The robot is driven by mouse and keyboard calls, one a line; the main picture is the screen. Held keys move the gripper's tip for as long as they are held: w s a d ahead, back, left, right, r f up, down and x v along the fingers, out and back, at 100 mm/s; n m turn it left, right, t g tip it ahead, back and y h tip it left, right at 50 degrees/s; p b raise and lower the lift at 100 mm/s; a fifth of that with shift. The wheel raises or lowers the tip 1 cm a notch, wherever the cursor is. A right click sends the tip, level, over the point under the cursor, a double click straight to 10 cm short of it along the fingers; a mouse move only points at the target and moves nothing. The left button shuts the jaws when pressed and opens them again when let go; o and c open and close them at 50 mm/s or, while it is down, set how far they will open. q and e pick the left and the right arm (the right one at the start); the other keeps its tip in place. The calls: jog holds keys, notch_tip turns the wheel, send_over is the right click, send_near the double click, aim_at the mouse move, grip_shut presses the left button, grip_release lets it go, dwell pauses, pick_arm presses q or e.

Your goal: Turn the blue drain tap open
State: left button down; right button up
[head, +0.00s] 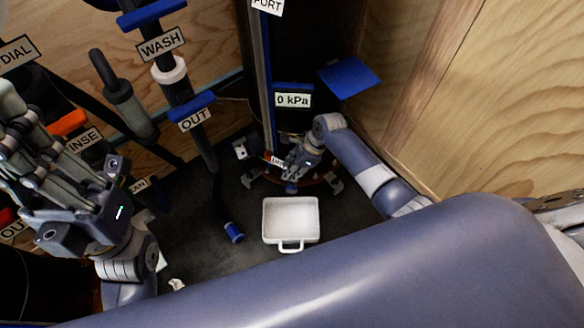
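A small blue piece (291,188), which looks like the drain tap, sits low at the foot of the upright column, behind the white tray. My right gripper (291,174) reaches down from the upper right, with its fingertips just above or at this piece. The gripper covers part of the area, and I cannot tell whether it touches the tap or how far its fingers are apart. A partly hidden label (277,161) is beside the fingers. My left gripper (22,125) is large at the left edge, away from the tap; its fingers overlap in view.
A white tray (291,239) with a front handle lies empty on the dark floor in front of the column. A blue-ended hose (233,232) lies left of it. Pipes labelled WASH (160,42) and OUT (194,119) stand at left. A wooden wall (490,110) bounds the right.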

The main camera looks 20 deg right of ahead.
grip_shut()
